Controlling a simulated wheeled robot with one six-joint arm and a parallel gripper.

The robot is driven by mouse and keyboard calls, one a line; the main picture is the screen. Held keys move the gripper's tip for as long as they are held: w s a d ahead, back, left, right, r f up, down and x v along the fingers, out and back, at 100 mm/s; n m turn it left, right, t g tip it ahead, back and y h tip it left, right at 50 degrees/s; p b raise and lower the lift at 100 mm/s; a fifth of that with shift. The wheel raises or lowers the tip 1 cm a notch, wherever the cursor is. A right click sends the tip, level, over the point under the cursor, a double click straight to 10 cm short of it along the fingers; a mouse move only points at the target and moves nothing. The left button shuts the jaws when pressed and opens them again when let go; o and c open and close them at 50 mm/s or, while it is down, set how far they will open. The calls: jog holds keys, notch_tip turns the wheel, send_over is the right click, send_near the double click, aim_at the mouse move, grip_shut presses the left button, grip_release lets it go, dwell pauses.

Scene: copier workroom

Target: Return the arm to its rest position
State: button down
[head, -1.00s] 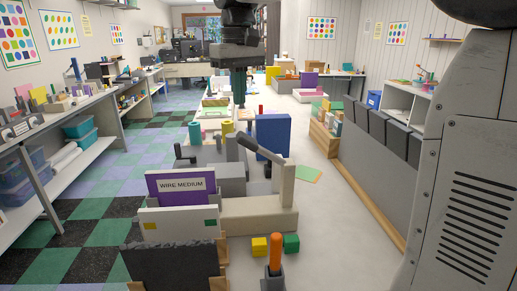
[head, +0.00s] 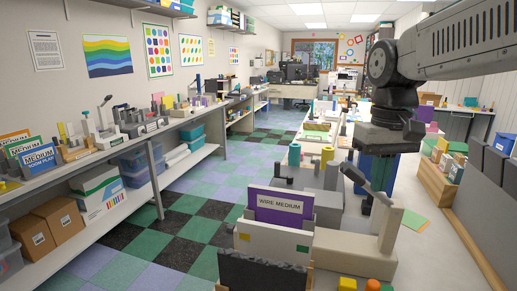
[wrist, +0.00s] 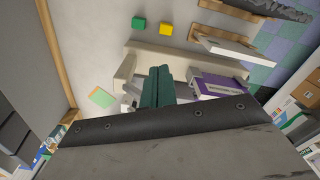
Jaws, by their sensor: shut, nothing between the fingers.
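My gripper shows in the wrist view (wrist: 158,86) as two green fingers pressed together with nothing between them. In the head view my arm reaches in from the upper right and its dark wrist hangs above the right side of the long table. The fingers are hard to make out there. In the wrist view, the fingertips overlap a beige hole-punch or binding machine base (wrist: 150,62) below them. I cannot tell the gap in height. The same beige base (head: 355,252) stands at lower right in the head view.
A purple "WIRE MEDIUM" folder (head: 279,208) stands in a holder beside the beige base. A yellow block (wrist: 166,29) and a green block (wrist: 138,23) lie near it. A side shelf (head: 175,128) runs along the left wall. The checkered floor between is clear.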

jog(key=s+d+f, duration=0.1)
jog(key=s+f, duration=0.2)
jog(key=s, duration=0.3)
jog(key=s+d+f+t, duration=0.1)
jog(key=s+f, duration=0.1)
jog(key=s, duration=0.4)
jog(key=s+f+m, duration=0.1)
jog(key=s+f, duration=0.2)
jog(key=s, duration=0.4)
jog(key=shift+d+f+t, duration=0.3)
jog(key=shift+d, duration=0.1)
